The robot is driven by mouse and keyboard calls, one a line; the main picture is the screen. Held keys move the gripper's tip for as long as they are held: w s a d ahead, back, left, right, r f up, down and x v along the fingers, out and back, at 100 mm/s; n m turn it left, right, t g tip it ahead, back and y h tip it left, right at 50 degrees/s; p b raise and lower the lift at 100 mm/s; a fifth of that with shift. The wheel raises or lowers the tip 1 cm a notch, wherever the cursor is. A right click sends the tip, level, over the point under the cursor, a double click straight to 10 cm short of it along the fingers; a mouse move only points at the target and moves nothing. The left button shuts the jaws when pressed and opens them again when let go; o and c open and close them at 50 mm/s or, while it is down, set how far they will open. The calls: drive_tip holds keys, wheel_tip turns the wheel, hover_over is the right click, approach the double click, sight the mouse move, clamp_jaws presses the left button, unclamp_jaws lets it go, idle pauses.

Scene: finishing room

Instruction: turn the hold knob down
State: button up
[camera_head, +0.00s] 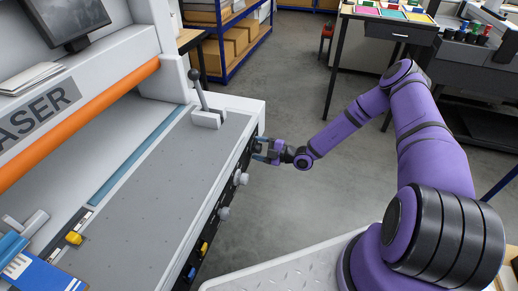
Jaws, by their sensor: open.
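The side panel (214,226) of the large grey machine carries a row of controls. Two pale grey knobs stand out from it, one nearer the gripper (240,178) and one further down the row (223,213). No label is legible, so I cannot tell which one is the hold knob. My gripper (261,150) is open at the far end of this panel, with its fingers pointing left at it. The spot between the fingers is small and dark; I cannot tell whether a knob sits there or whether the fingers touch the panel.
A lever (200,95) stands on the machine's grey top. Yellow (204,248) and blue (192,273) controls sit at the panel's near end. An orange bar (95,95) crosses the machine. Shelves with boxes (235,42) stand behind. The floor beside the panel is clear.

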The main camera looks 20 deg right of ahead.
drive_tip(key=v, duration=1)
drive_tip(key=shift+s+d, duration=0.2)
drive_tip(key=shift+d, duration=0.1)
drive_tip(key=s+a+r+n+g+h, duration=0.1)
drive_tip(key=s+r+n+g+h, duration=0.2)
drive_tip(key=r+n, duration=0.7)
drive_tip(key=s+a+r+n+g+h, duration=0.1)
drive_tip(key=s+a+r+n+g, duration=0.3)
drive_tip(key=r+n, duration=0.6)
drive_tip(key=s+d+r+n+g+h, duration=0.15)
drive_tip(key=r+n+g, duration=0.35)
drive_tip(key=r+n, duration=0.5)
drive_tip(key=s+d+r+n+t+h, duration=0.1)
drive_tip(key=s+r+n+t+h, duration=0.5)
drive_tip(key=s+r+n, duration=1.3)
drive_tip(key=s+r+h, duration=0.2)
drive_tip(key=s+h, duration=0.1)
drive_tip(key=s, duration=0.1)
drive_tip(key=shift+d+t, duration=0.3)
drive_tip(key=shift+d, duration=0.1)
